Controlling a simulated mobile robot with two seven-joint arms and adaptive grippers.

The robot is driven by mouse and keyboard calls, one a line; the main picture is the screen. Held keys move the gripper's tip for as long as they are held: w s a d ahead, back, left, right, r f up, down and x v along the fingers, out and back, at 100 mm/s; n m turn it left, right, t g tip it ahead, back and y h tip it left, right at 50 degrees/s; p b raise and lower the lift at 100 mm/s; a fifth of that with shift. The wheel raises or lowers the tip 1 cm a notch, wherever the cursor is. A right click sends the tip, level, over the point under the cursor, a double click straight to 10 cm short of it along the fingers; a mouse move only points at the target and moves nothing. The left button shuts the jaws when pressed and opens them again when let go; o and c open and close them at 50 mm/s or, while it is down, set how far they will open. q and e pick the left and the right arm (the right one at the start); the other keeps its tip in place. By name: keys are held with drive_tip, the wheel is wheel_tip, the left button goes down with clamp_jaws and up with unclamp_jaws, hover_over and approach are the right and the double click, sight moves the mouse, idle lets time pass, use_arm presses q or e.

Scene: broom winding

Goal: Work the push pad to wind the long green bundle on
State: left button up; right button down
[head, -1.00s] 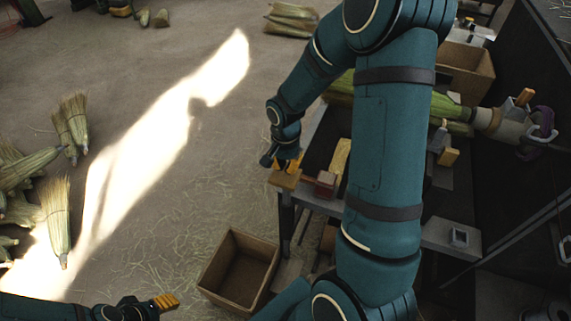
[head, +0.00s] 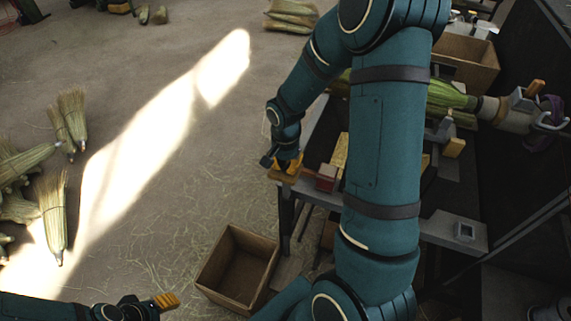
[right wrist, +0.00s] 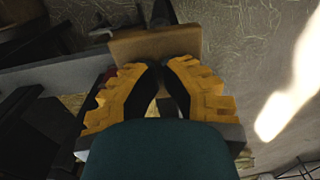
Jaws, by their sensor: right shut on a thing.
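The long green bundle (head: 449,95) lies across the bench at the right in the head view. My right arm hides its middle, and its right end runs into a pale round holder. My right gripper (head: 288,166) is at the bench's front left corner, shut on a wooden block that looks like the push pad (head: 284,177). In the right wrist view the yellow fingers (right wrist: 157,85) reach to this wooden pad (right wrist: 153,45); the contact is partly hidden. My left gripper (head: 157,303) is low at the left, away from the bench, and its opening is unclear.
A red block (head: 327,178) and a tan block (head: 341,151) sit on the bench (head: 313,196) beside my right gripper. An open box (head: 207,276) stands on the floor below. Another box (head: 478,62) is behind the bundle.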

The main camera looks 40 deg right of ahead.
drive_tip(key=shift+s+f+b, duration=0.1)
drive_tip(key=shift+f+b, duration=1.65)
drive_tip(key=shift+f, duration=0.55)
wheel_tip(320, 180, down, 3)
drive_tip(key=shift+r, duration=0.2)
wheel_tip(320, 180, up, 12)
drive_tip(key=p, duration=0.8)
drive_tip(key=shift+f, duration=0.4)
